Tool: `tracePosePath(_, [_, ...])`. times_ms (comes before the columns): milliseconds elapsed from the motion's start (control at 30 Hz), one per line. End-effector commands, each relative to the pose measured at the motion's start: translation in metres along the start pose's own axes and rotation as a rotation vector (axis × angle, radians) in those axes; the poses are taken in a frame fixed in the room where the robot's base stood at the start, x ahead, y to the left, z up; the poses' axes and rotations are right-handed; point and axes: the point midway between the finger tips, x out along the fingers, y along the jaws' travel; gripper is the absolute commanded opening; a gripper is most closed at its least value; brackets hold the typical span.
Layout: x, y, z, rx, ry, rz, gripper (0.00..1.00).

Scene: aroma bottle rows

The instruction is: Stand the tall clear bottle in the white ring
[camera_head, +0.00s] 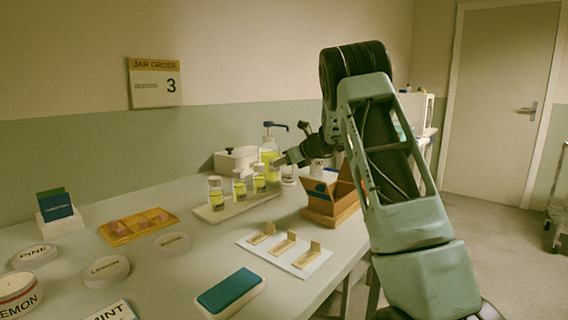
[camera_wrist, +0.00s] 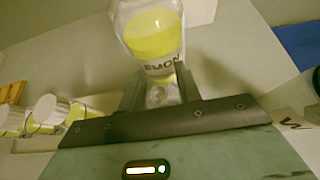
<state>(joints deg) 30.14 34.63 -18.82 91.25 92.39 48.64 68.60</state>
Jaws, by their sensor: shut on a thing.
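My gripper (camera_wrist: 158,88) is shut on a clear bottle (camera_wrist: 152,40) with yellow contents and a label ending "EMON", in the wrist view. In the head view my gripper (camera_head: 281,160) is at the back of the table, right of the bottle tray, and a small bottle (camera_head: 288,175) shows just below it. Whether the held bottle touches anything below is unclear. I cannot tell which is the white ring.
A tray (camera_head: 215,214) holds three yellow-filled bottles (camera_head: 239,188). A pump bottle (camera_head: 269,150) and white box (camera_head: 235,160) stand behind. A wooden box (camera_head: 330,214) is to the right. A card sheet (camera_head: 300,262), blue pad (camera_head: 230,292) and orange tray (camera_head: 139,228) lie in front.

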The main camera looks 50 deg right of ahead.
Motion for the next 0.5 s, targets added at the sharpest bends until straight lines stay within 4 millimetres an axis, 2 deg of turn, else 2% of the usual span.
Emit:
tracePosePath(133, [0.0019,-0.0002,-0.0039,0.0,0.0,0.0,0.09])
tracePosePath(167, [0.0014,-0.0001,-0.0029,0.0,0.0,0.0,0.42])
tracePosePath(200, [0.0013,-0.0001,-0.0027,0.0,0.0,0.0,0.53])
tracePosePath(233, [0.0013,-0.0001,-0.0027,0.0,0.0,0.0,0.56])
tracePosePath(500, [0.0008,0.0,-0.0017,0.0,0.0,0.0,0.56])
